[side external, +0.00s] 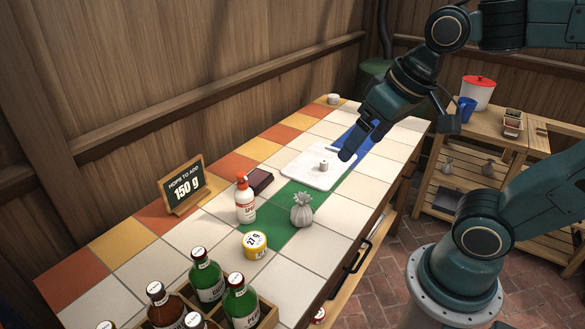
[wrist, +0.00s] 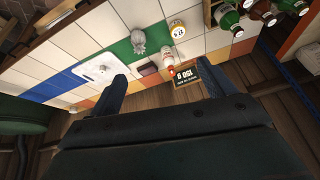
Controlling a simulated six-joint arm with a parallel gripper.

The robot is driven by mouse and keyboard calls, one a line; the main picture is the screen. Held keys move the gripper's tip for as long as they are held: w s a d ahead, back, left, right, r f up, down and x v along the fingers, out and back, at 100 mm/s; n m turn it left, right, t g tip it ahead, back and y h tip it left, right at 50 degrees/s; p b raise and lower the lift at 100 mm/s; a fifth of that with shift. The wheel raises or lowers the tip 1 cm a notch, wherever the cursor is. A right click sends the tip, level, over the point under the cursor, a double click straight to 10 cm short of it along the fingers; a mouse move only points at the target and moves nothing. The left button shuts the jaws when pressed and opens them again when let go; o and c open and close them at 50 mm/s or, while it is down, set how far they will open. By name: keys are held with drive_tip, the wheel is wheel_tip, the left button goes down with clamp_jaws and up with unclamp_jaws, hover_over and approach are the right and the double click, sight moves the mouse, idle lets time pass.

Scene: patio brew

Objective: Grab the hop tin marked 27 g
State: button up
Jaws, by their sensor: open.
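The hop tin marked 27 g (side external: 255,244) is a short round tin with a yellow rim and a white label on top. It stands on the tiled counter at the edge of the green patch. It also shows near the top of the wrist view (wrist: 178,29), with its label turned. My gripper (side external: 399,139) is open and empty, high over the far right part of the counter, well away from the tin. In the wrist view my gripper (wrist: 163,72) has its fingers spread wide.
A grey sack (side external: 302,212) and a white spray bottle (side external: 245,204) stand near the tin. A bottle crate (side external: 268,314) is in front. A sign reading 150 g (side external: 183,187), a dark box (side external: 260,181) and a white board (side external: 303,176) are also on the counter.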

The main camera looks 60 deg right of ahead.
drive_tip(key=w+a+f+m+g, duration=0.15)
drive_tip(key=w+m, duration=0.25)
drive_tip(key=w, duration=0.4)
drive_tip(key=m+g, duration=0.4)
drive_tip(key=m, duration=0.7)
hover_over(254, 240)
wheel_tip(254, 240, down, 20)
drive_tip(key=shift+w+a+t, duration=0.15)
drive_tip(key=shift+w+t, duration=0.1)
drive_tip(key=shift+w, duration=0.1)
drive_tip(key=shift+f, duration=4.25)
drive_tip(key=shift+s+f, duration=0.15)
drive_tip(key=shift+f, duration=1.15)
drive_tip(key=shift+s+f, duration=0.15)
drive_tip(key=shift+f, duration=1.15)
drive_tip(key=shift+c, duration=0.2)
